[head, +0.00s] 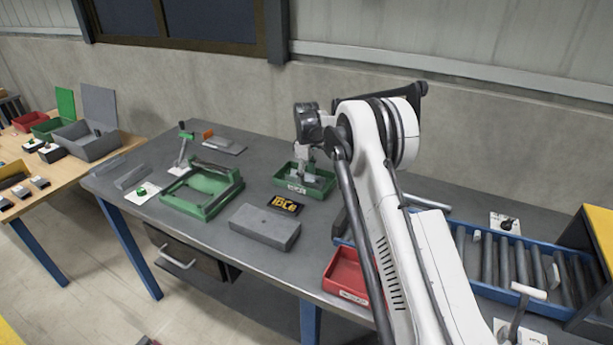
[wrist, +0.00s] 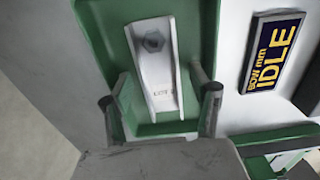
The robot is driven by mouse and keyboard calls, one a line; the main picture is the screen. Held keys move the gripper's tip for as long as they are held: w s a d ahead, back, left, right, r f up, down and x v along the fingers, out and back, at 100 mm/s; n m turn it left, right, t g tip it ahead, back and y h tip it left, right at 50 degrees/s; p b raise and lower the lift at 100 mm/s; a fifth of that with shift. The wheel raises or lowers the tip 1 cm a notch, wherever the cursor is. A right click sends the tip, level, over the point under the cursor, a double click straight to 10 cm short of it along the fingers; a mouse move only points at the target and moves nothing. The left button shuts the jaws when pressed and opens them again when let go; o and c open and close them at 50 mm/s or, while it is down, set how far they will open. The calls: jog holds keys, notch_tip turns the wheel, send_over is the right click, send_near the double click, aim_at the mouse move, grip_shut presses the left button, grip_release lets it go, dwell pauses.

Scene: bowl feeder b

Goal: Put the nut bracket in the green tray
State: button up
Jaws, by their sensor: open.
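The nut bracket (wrist: 157,65) is a pale metal channel with a dark hex nut near one end. In the wrist view it lies inside the green tray (wrist: 97,30), close to the tray's near wall. In the head view the small green tray (head: 289,189) is at the middle of the grey table, and my gripper hides part of its inside. My gripper (head: 304,158) is over this tray. In the wrist view its two fingers (wrist: 160,97) are apart, one on each side of the bracket's near end, with visible gaps to the bracket. Nothing is held.
A display (head: 285,204) reading IDLE stands in front of the tray. A grey block (head: 265,228) and a larger green frame (head: 203,187) are to its left. A red tray (head: 347,280) sits at the front edge. A blue roller conveyor (head: 500,260) is at the right.

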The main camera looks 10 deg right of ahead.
notch_tip(320, 180, up, 12)
jog(key=s+r+m+t, duration=0.2)
jog(key=s+r+m, duration=0.1)
jog(key=s+r, duration=0.75)
jog(key=s+r+m+t, duration=0.1)
jog(key=s+r+m, duration=0.1)
jog(key=s+r, duration=0.85)
jog(key=s+f+m+t, duration=0.1)
jog(key=s+f, duration=0.2)
jog(key=s, duration=0.7)
jog(key=s+f+m+t, duration=0.1)
jog(key=s+f, duration=0.3)
jog(key=s, duration=0.7)
jog(key=s+f+m+t, duration=0.2)
jog(key=s+f+m, duration=0.1)
jog(key=s, duration=0.8)
jog(key=shift+s+f, duration=0.15)
jog(key=shift+f, duration=0.25)
